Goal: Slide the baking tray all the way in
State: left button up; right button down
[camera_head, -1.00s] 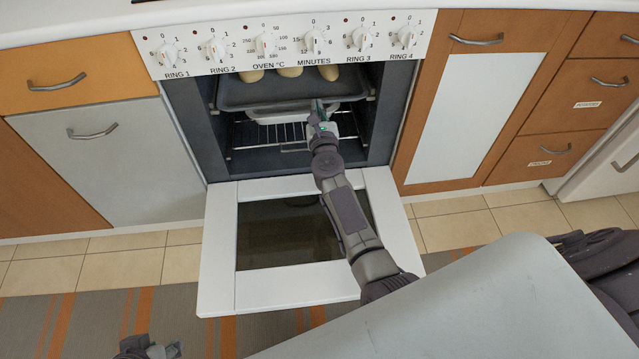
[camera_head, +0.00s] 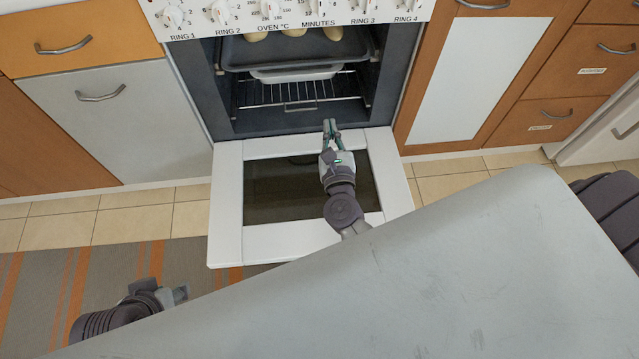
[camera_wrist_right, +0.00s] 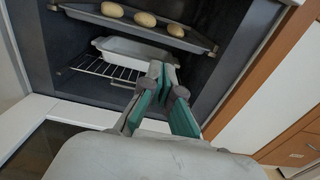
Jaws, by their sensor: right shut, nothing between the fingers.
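The dark baking tray (camera_head: 290,58) sits on the upper level inside the oven, with several potato-like items on it. It also shows in the right wrist view (camera_wrist_right: 120,22), where its front edge lies near the oven mouth. My right gripper (camera_head: 329,124) is shut and empty above the open oven door, in front of and below the tray, touching nothing that I can see. In the right wrist view its fingers (camera_wrist_right: 160,75) stand before the oven opening. My left gripper (camera_head: 180,294) is low at the left, over the floor, far from the oven. Its finger gap is not clear.
The oven door (camera_head: 228,200) is folded down in front of the oven. A white dish (camera_head: 296,74) stands on the wire rack (camera_head: 300,95) below the tray. Cabinets flank the oven. The striped rug (camera_head: 120,275) at the left is clear.

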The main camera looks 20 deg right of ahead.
jog(key=v, duration=0.7)
jog(key=s+a+f+n+g+y+p, duration=0.1)
jog(key=a+f+n+g+y+p, duration=0.1)
jog(key=a+f+n+y+p, duration=0.2)
notch_tip(320, 180, down, 4)
jog(key=n+p, duration=0.1)
jog(key=n, duration=0.7)
jog(key=shift+s+n, duration=0.35)
jog(key=shift+n, duration=0.05)
